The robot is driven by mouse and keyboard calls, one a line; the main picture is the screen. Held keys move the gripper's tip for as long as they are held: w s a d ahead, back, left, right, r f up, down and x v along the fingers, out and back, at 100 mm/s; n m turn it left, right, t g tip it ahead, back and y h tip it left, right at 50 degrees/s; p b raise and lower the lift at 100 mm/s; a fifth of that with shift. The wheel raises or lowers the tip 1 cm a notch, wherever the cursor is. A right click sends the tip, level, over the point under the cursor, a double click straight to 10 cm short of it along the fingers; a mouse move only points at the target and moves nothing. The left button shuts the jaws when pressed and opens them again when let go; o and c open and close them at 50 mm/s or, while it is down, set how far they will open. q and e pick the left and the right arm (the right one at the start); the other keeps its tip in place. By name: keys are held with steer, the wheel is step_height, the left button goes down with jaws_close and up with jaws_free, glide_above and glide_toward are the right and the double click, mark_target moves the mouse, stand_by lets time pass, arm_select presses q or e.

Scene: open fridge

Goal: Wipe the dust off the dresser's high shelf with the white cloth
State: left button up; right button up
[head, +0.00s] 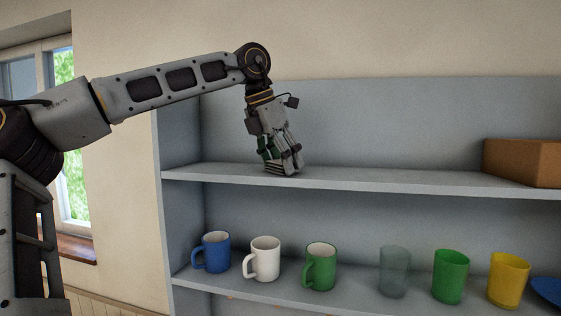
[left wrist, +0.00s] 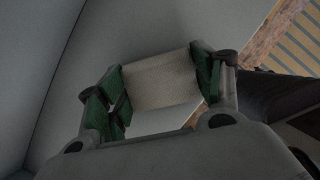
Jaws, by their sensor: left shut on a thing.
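My left gripper (head: 281,162) is over the left part of the dresser's high shelf (head: 400,183), pointing down with its fingertips at or just above the board. It is shut on the white cloth (left wrist: 160,79), which is folded and pale between the green finger pads in the left wrist view. In the head view only a small edge of the cloth (head: 276,170) shows under the fingers. I cannot tell whether the cloth touches the shelf. No dust can be made out at this low angle. My right gripper is not in view.
A brown box (head: 522,162) stands at the right of the high shelf. The shelf below holds blue, white and green mugs (head: 321,267), several cups (head: 450,276) and a blue dish (head: 548,290). The dresser's left side wall (head: 178,137) is near my gripper. A window is at left.

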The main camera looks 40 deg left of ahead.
arm_select(q)
steer(key=shift+r, duration=0.1)
steer(key=shift+r, duration=2.95)
steer(key=shift+r, duration=0.1)
steer(key=shift+r, duration=1.45)
steer(key=shift+f, duration=0.1)
